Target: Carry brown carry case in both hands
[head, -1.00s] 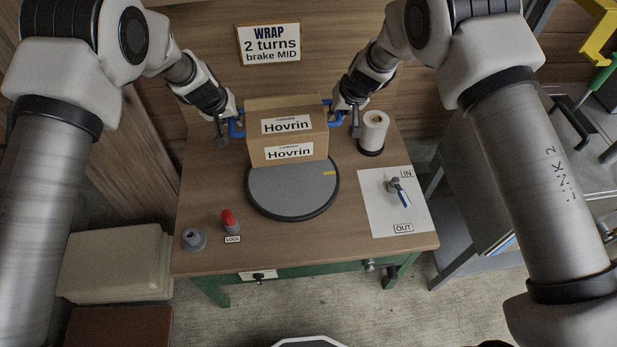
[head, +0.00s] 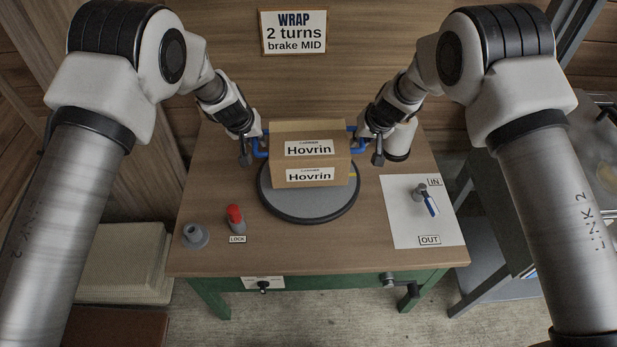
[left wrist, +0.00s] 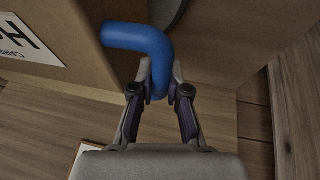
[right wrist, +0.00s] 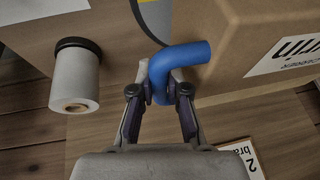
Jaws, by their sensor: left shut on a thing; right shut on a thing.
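The brown carry case (head: 310,165) is a box with "Hovrin" labels and a blue handle on each side. In the head view it is over the round grey turntable (head: 308,205); I cannot tell whether it touches it. My left gripper (head: 254,146) is shut on the left blue handle, which shows large in the left wrist view (left wrist: 150,47). My right gripper (head: 367,146) is shut on the right blue handle, seen in the right wrist view (right wrist: 182,62). The case's far side is hidden.
A white film roll (head: 401,139) stands behind my right gripper. A red-topped lock knob (head: 235,217) and a grey round fitting (head: 195,235) are at the front left. A valve with a blue lever (head: 427,199) sits on a white IN/OUT plate at the right. A sign hangs behind.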

